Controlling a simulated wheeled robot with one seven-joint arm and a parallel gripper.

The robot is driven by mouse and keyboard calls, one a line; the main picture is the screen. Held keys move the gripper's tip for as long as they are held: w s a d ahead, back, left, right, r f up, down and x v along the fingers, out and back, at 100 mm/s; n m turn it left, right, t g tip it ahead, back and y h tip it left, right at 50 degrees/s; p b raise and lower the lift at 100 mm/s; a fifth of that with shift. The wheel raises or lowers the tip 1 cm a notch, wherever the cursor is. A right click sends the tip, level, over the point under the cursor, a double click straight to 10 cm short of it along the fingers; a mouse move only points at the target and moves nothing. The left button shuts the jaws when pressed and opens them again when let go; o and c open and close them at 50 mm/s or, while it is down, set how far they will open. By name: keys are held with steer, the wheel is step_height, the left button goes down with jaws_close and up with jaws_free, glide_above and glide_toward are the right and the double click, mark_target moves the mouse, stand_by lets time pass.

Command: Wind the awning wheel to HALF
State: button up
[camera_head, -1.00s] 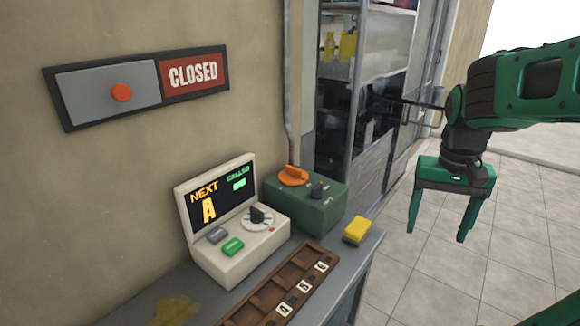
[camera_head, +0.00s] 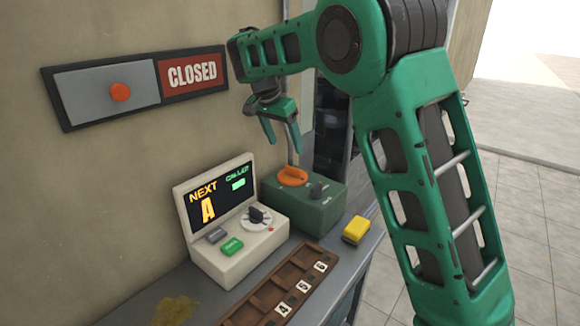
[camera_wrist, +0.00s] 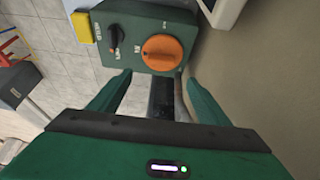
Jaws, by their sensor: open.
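I cannot make out a wheel marked as the awning wheel or the word HALF in these views. A green control box (camera_head: 318,212) stands on the counter by the wall. It has an orange rotary knob (camera_head: 293,176) and a smaller black knob (camera_head: 318,188); their labels are too small to read. My gripper (camera_head: 282,143) is open and empty, above the orange knob and near the wall. In the wrist view, the orange knob (camera_wrist: 162,52) and black knob (camera_wrist: 114,38) lie just beyond the open fingers (camera_wrist: 158,82), apart from them.
A cream console (camera_head: 240,245) reading NEXT A stands left of the green box. A yellow block (camera_head: 356,229) and a brown number rack (camera_head: 268,296) lie on the grey counter (camera_head: 340,262). A CLOSED sign (camera_head: 192,74) hangs on the wall. A shelf stands behind my arm.

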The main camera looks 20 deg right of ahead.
mark_target(292, 167)
steer(key=x, duration=1)
steer(key=shift+w+f, duration=0.2)
steer(key=shift+f, duration=0.15)
steer(key=c, duration=1.1)
